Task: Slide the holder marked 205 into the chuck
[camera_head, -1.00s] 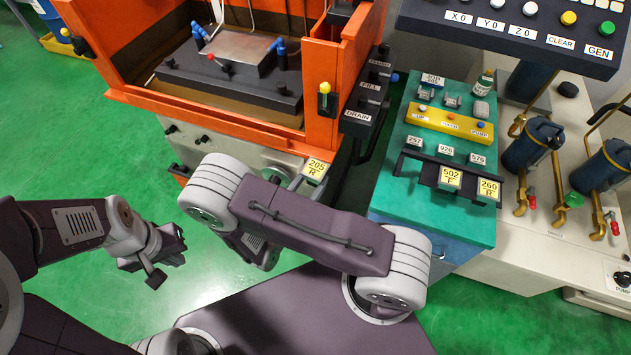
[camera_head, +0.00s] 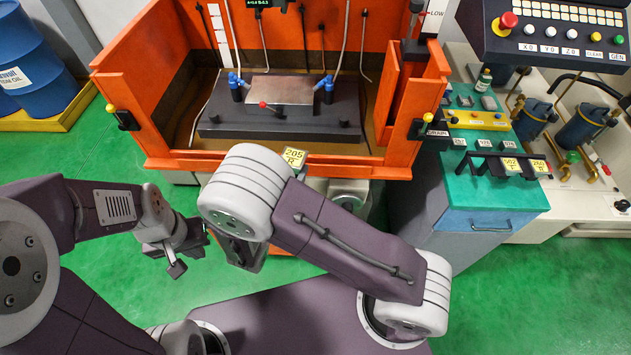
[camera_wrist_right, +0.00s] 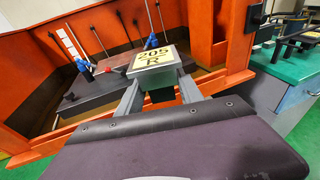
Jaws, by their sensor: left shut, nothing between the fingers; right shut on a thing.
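The holder marked 205 R (camera_head: 294,157) has a yellow label on top and shows just beyond my right arm, in front of the orange machine's front wall. It also shows in the right wrist view (camera_wrist_right: 152,60), between the two grey fingers of my right gripper (camera_wrist_right: 157,88), which is shut on it. In the head view the forearm hides most of that gripper. My left gripper (camera_head: 190,248) is shut and empty, low over the green floor at the left. I cannot clearly make out the chuck; a dark labelled part (camera_head: 262,4) is cut off at the top edge.
The orange tank (camera_head: 230,160) has a raised front wall and holds a dark worktable (camera_head: 275,122) with a metal plate and blue clamps. Upright hoses stand at its back. At right, a green-topped cabinet (camera_head: 480,192) carries a rack with holders marked 502 and 269.

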